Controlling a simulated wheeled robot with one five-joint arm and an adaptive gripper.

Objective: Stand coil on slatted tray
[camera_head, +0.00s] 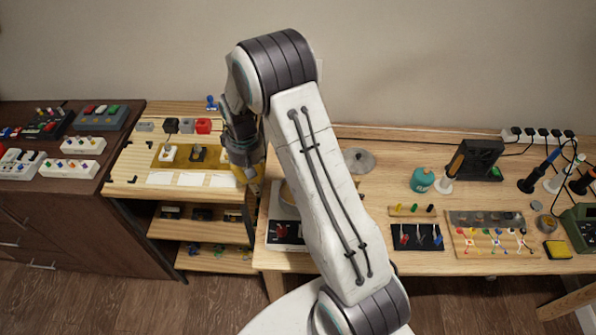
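My gripper (249,172) points down at the right end of the small wooden bench, beside the gap to the long workbench. My arm partly covers it, and its fingertips are too small and dark to tell whether they hold anything. I cannot pick out the coil with certainty. A round teal object (423,179) stands on the long workbench, well right of my gripper, but I cannot tell that it is a coil. A tray with colourful leads (462,243) lies at the right. I cannot make out which thing is the slatted tray.
The small bench (124,176) bears a yellow board (183,154) and grey, black and red blocks (203,126). Pedals fill the dark cabinet (118,134) at left. The long workbench (515,206) bears a black boxy device (477,158), a dark tool mat (417,237) and soldering tools.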

